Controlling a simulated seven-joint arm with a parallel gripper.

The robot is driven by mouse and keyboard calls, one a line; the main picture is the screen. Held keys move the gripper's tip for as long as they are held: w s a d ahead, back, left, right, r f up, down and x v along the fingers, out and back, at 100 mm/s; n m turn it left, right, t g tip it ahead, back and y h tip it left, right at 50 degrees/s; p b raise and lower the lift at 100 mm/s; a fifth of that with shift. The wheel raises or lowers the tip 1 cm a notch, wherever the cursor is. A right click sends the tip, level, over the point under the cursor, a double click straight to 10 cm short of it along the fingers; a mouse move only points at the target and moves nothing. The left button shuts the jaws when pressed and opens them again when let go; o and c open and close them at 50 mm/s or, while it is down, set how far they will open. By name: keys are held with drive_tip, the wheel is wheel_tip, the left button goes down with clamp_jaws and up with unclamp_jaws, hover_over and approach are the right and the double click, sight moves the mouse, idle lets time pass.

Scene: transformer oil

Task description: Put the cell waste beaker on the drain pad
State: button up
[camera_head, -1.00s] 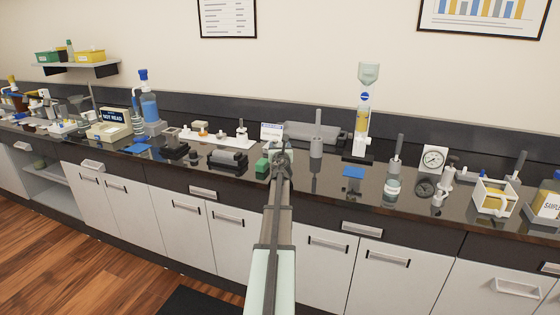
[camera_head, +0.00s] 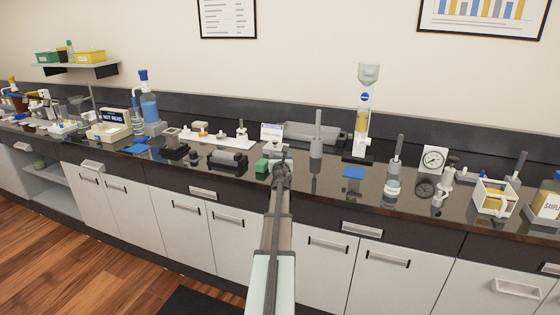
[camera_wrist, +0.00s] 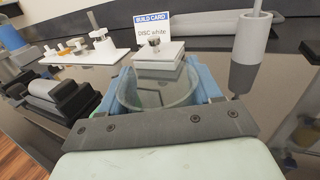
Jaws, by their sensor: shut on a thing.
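My gripper (camera_wrist: 165,95) is shut on a clear glass beaker (camera_wrist: 155,98), whose round rim shows between the blue fingers in the wrist view. I take it for the cell waste beaker; no label on it can be read. In the head view my gripper (camera_head: 281,174) is near the counter's front edge, and my arm hides the beaker. I cannot tell how high it is held. A flat blue pad (camera_head: 353,172) lies on the counter to the right, and another blue pad (camera_head: 141,148) lies far left. I cannot tell which is the drain pad.
A white block with a knob (camera_wrist: 158,54) and a build card (camera_wrist: 152,28) stand just beyond the beaker. A green block (camera_head: 262,166) is close on the left. A grey post (camera_head: 317,138) stands behind right. The counter between gripper and right blue pad looks clear.

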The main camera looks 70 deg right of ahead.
drive_tip(key=shift+f, duration=0.8)
drive_tip(key=shift+f, duration=0.2)
drive_tip(key=o, duration=1.2)
drive_tip(key=v, duration=1.3)
drive_tip(key=shift+w+a+r, duration=0.1)
drive_tip(key=shift+a+r, duration=0.3)
drive_tip(key=shift+a, duration=0.1)
